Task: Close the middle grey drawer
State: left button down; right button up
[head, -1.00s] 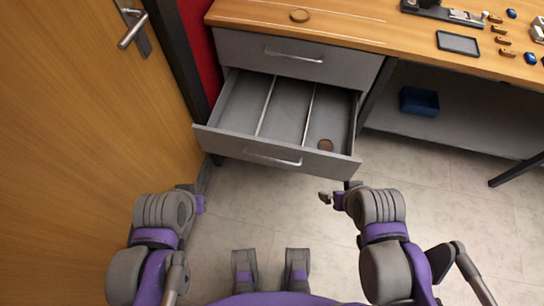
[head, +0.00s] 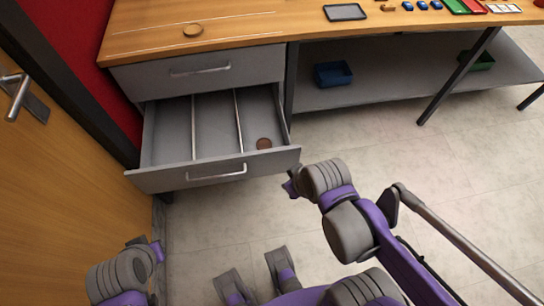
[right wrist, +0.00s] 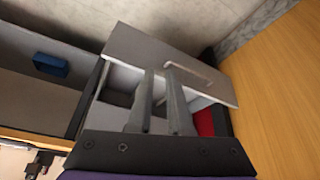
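The middle grey drawer (head: 153,180) is pulled well out of the cabinet under the wooden table. It has a silver bar handle (head: 217,173) on its front, two thin dividers and a round brown disc (head: 263,143) inside. In the right wrist view the open drawer (right wrist: 125,50) shows beyond the fingers. My right gripper (head: 291,186) is just in front of and below the drawer's right front corner, seemingly apart from it. Its two fingers show a narrow gap with nothing between them in the right wrist view (right wrist: 161,72). My left gripper (head: 157,246) is low at the left; its fingers are unclear.
The top drawer (head: 240,67) above is shut. A wooden door (head: 40,190) with a metal handle is close at the left. A blue bin (head: 333,75) sits on the grey shelf (head: 400,85) to the right. The floor (head: 450,190) before the table is mostly clear.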

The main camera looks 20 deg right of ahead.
jog(key=w+d+f+n+b, duration=0.1)
jog(key=f, duration=0.1)
jog(key=w+d+f+n+b, duration=0.1)
jog(key=f+n, duration=0.1)
jog(key=w+f+n+y+b, duration=0.1)
jog(key=w+f+n, duration=0.1)
jog(key=shift+d, duration=0.4)
grip_shut()
jog(key=n+t+y+b, duration=0.2)
jog(key=n+b, duration=0.5)
jog(key=b, duration=0.2)
send_near(275, 154)
jog(key=shift+s+x, duration=0.15)
jog(key=shift+x, duration=1.35)
jog(key=shift+s+x, duration=0.2)
jog(key=shift+x, duration=1.25)
jog(key=shift+w+f, duration=0.15)
jog(key=shift+f, duration=0.05)
jog(key=shift+w, duration=0.3)
jog(key=w+d+p, duration=0.1)
jog(key=w+d, duration=0.2)
jog(key=w, duration=1)
jog(key=w+d+p, duration=0.2)
jog(key=w+d, duration=0.2)
jog(key=w, duration=1)
jog(key=shift+w+d, duration=0.2)
jog(key=shift+w, duration=0.1)
